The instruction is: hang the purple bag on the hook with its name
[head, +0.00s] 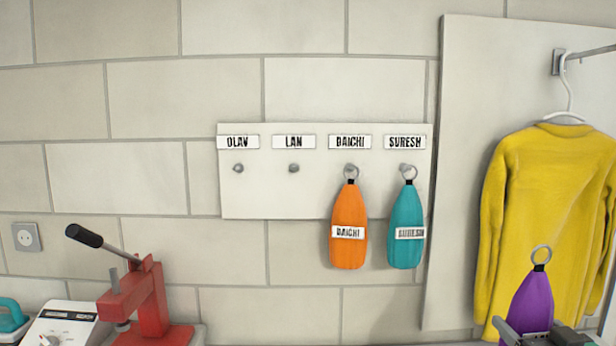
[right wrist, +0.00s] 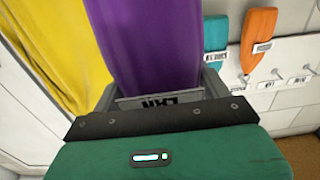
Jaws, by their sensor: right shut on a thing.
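The purple bag (head: 532,303) is upright at the lower right of the head view, its metal ring (head: 541,254) on top. My right gripper (head: 540,335) is shut on it low down; it fills the middle of the right wrist view (right wrist: 155,50). A white label (right wrist: 160,100) between the fingers is partly hidden and appears to read LAN. The white hook board (head: 265,200) has hooks under OLAV, LAN, DAICHI and SURESH. The OLAV hook (head: 238,168) and LAN hook (head: 294,168) are bare. My left gripper is out of view.
An orange bag (head: 348,215) hangs under DAICHI and a teal bag (head: 405,235) under SURESH. A yellow sweater (head: 540,190) hangs on a rail behind the purple bag. A red press (head: 145,300) stands lower left.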

